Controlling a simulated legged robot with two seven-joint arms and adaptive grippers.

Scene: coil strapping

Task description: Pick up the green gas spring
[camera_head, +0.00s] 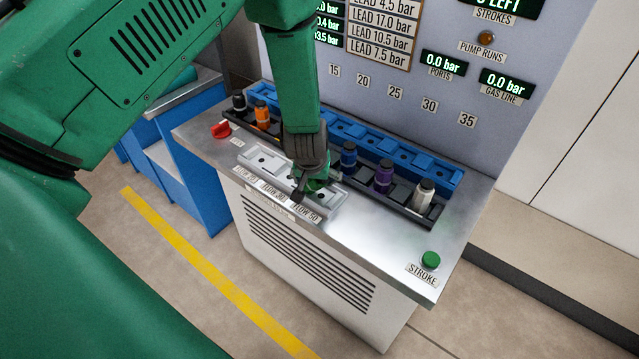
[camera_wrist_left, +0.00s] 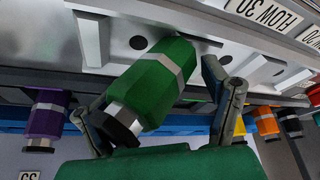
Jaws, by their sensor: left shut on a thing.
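The green gas spring (camera_wrist_left: 155,82) is a green cylinder with a pale band and a dark, silvery end. It lies tilted between the fingers of my left gripper (camera_wrist_left: 160,118) in the left wrist view. In the head view my left gripper (camera_head: 303,190) is low over the right end of the silver fixture (camera_head: 262,160), near the FLOW 50 label, and is shut on the spring. Only a little of the spring (camera_head: 318,184) shows there, behind the fingers. I cannot tell whether it touches the fixture. My right gripper is not in view.
A dark rack behind the fixture holds black (camera_head: 239,101), orange (camera_head: 262,114), blue (camera_head: 348,156), purple (camera_head: 383,176) and white (camera_head: 423,195) springs. A blue slotted rail (camera_head: 440,172) runs behind them. A red knob (camera_head: 221,129) and a green STROKE button (camera_head: 430,259) sit on the bench.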

